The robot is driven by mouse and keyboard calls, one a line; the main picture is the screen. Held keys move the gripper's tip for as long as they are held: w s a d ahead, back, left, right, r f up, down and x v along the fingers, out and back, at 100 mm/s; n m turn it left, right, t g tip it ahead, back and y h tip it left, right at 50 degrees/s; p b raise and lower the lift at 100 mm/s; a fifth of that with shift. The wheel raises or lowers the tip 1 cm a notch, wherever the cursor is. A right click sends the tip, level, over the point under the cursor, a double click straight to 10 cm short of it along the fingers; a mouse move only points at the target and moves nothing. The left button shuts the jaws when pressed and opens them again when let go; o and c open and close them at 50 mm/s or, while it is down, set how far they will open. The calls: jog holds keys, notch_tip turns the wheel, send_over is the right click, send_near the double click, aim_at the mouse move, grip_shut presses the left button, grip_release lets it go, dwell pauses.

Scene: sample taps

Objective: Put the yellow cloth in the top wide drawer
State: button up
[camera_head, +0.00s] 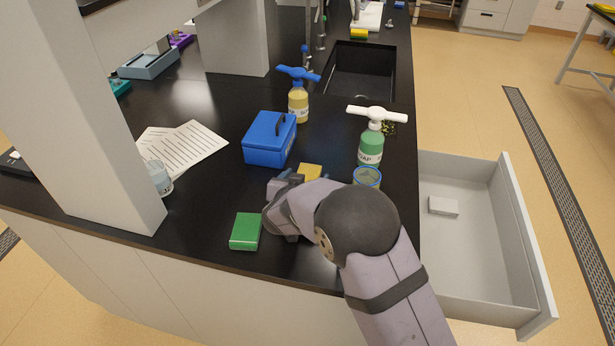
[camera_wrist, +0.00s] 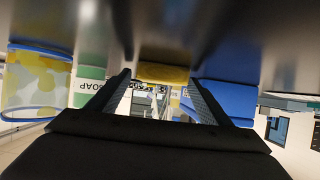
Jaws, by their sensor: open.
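The yellow cloth (camera_head: 310,171) looks like a small folded block on the black counter, beside the blue box. My gripper (camera_head: 284,182) is low over the counter, just in front and to the left of it, and partly hides it. In the wrist view the cloth (camera_wrist: 163,74) shows ahead, between the spread fingertips (camera_wrist: 159,82). The jaws are open and empty; I cannot tell how near the tips are to the cloth. The wide drawer (camera_head: 478,285) is pulled out at the right, below the counter edge.
A small white box (camera_head: 443,206) lies in the drawer. Around the cloth stand a blue box (camera_head: 268,140), a green soap bottle (camera_head: 371,146), a patterned tin (camera_head: 367,177) and a yellow bottle (camera_head: 298,103). A green block (camera_head: 246,231) lies at the front. A pillar (camera_head: 90,120) rises left.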

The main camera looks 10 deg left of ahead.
jog(key=shift+c, duration=0.6)
jog(key=c, duration=1)
jog(key=shift+r, duration=0.15)
notch_tip(320, 180, up, 12)
jog(key=p, duration=0.2)
jog(key=shift+f, duration=0.25)
